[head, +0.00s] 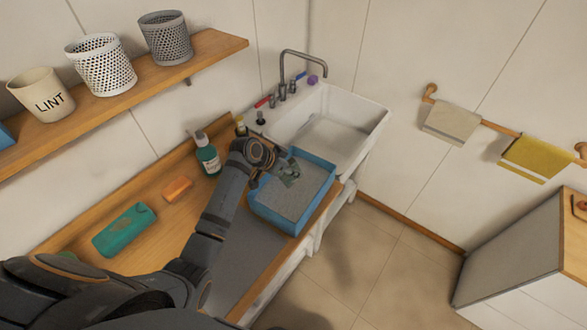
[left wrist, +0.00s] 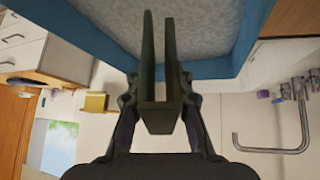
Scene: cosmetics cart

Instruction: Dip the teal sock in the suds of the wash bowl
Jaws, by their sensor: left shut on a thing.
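The wash bowl (head: 320,217) is a blue rectangular basin of pale grey, speckled suds on the counter. My left gripper (head: 280,168) is over its far left part, shut on a dark grey-green piece (head: 291,176), which I take to be the teal sock. In the left wrist view the piece (left wrist: 160,118) sits between the fingers, dark in shadow, with the suds (left wrist: 205,28) and the blue rim (left wrist: 232,62) beyond. I cannot tell whether the sock touches the suds. My right gripper is not in view.
A white sink (head: 372,125) with a tap (head: 300,55) stands behind the bowl. A teal bottle (head: 207,155), an orange block (head: 177,189) and a teal packet (head: 123,230) are on the counter to the left. A wooden shelf (head: 205,55) holds containers above.

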